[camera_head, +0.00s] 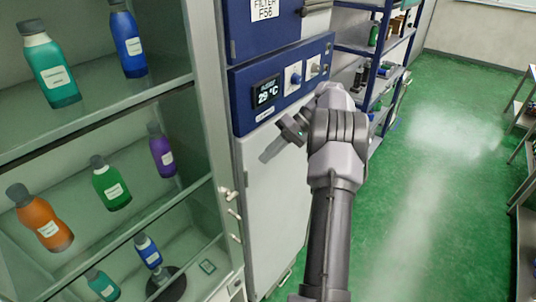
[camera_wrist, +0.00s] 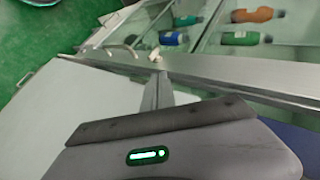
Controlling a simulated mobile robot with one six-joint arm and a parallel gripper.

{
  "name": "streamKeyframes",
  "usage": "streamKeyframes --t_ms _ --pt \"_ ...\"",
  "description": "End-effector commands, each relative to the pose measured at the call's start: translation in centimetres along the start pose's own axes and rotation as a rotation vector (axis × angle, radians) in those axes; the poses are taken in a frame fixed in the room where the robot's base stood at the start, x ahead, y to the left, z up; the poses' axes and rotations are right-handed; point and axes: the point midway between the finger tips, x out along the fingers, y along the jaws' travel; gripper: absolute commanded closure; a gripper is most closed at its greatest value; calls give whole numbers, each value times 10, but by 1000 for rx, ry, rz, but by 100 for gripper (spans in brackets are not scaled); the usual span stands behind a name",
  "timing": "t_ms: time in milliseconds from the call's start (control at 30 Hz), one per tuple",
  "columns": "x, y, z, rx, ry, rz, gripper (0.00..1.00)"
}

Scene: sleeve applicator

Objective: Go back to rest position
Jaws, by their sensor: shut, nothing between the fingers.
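My gripper (camera_head: 270,151) is at the end of my raised arm, in front of the white lower door (camera_head: 272,195) of a blue and white machine. In the head view it appears as a thin grey shape pointing left and down, left of my wrist. In the wrist view my gripper (camera_wrist: 162,90) shows as a narrow grey piece beyond the dark edge of its body, with a green light on that body. The fingers are together with nothing between them. I cannot tell whether it touches the door.
A glass-fronted cabinet (camera_head: 215,110) with several coloured bottles stands close on the left. The machine's blue panel (camera_head: 286,82) has a display reading 29 °C and knobs, near my wrist. A blue shelf rack (camera_head: 383,60) stands behind. Green floor (camera_head: 430,180) is clear to the right; shelving lines the right edge.

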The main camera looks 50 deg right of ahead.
Motion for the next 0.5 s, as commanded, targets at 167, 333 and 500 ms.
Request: streamKeyframes --t_ms 167,333,500 --pt "0 0 0 -1 -1 0 100" --pt "0 0 0 -1 -1 0 100" --pt "33 -20 1 -1 -41 69 100"
